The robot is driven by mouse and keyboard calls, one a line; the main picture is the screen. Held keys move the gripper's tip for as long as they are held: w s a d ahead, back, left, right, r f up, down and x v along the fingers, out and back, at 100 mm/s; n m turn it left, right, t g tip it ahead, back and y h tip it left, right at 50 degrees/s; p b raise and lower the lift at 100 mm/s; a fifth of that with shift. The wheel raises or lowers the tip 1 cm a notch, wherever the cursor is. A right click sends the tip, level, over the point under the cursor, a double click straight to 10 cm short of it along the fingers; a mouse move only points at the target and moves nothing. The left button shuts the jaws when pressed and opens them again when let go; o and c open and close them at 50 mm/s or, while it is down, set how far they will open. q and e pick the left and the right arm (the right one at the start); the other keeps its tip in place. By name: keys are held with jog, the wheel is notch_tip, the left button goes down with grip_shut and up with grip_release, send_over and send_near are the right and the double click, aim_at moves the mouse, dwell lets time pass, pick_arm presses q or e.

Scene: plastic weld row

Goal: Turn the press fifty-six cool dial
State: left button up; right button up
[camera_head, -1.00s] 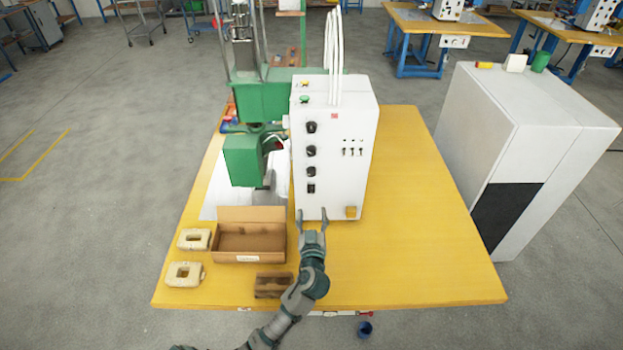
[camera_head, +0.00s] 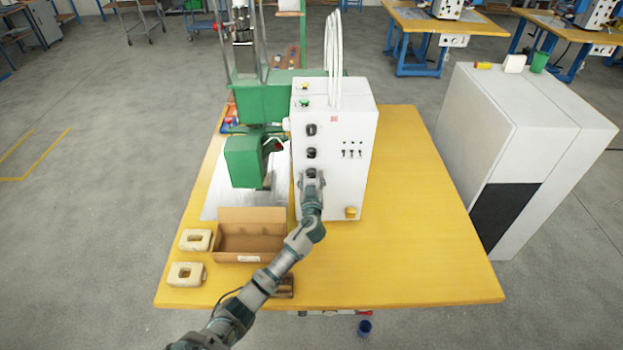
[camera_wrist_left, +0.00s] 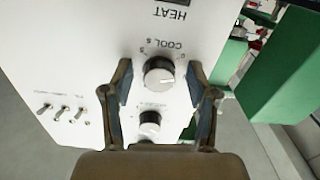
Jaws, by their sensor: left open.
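The press's white control box (camera_head: 345,190) stands on the yellow table with a column of black dials on its front. The cool dial (camera_wrist_left: 158,72), silver-faced with a dark rim and a "COOL S" label, appears upside down in the left wrist view. In the head view it is the lowest dial (camera_head: 311,173), partly covered by my gripper. My left gripper (camera_head: 311,177) is open in front of it. In the wrist view the fingers (camera_wrist_left: 160,82) stand on either side of the dial; contact cannot be told. My right gripper is not in view.
Another dial (camera_wrist_left: 149,122) and several toggle switches (camera_wrist_left: 62,112) are close by on the panel. The green press (camera_head: 244,160) stands left of the box. A cardboard box (camera_head: 250,243) and two cream parts (camera_head: 194,240) lie front left. The table's right side (camera_head: 420,230) is clear.

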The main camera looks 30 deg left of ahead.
pick_arm(q)
grip_shut()
jog(key=shift+m, duration=0.3)
jog(key=m, duration=0.2)
jog(key=shift+m, duration=0.3)
jog(key=m, duration=0.3)
jog(key=shift+s+m, duration=0.1)
jog(key=shift+m, duration=0.2)
jog(key=m+p, duration=0.1)
jog(key=m, duration=0.3)
jog(key=shift+a+r+m, duration=0.1)
jog(key=shift+r+m, duration=0.05)
jog(key=shift+m, duration=0.15)
jog(key=shift+m+p, duration=0.8)
jog(key=shift+m, duration=1.4)
